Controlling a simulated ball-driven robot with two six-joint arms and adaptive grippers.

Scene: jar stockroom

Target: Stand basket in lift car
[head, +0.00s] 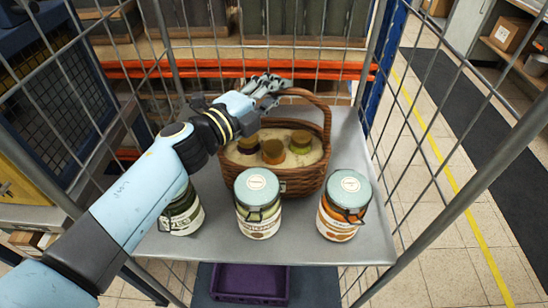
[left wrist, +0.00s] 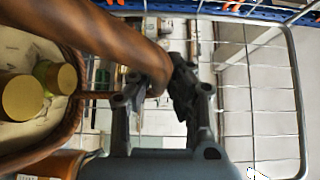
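The brown wicker basket (head: 312,182) stands upright on a grey shelf (head: 290,243) inside a wire-mesh cage. It has a cloth lining and holds several small lidded jars, one with an orange lid (head: 273,151). Its arched handle (head: 322,108) also shows in the left wrist view (left wrist: 95,35). My left gripper (head: 265,86) is at the top of the handle, coming from the left. In the left wrist view the handle passes between the fingers (left wrist: 155,92), which look closed on it. My left forearm hides part of the basket's left side. My right gripper is not in view.
Three larger clip-top jars stand along the shelf front: left (head: 182,212), partly behind my arm, middle (head: 258,203) and right (head: 343,205). Mesh walls rise at both sides and behind. A purple crate (head: 250,283) lies below. Open floor is at the right.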

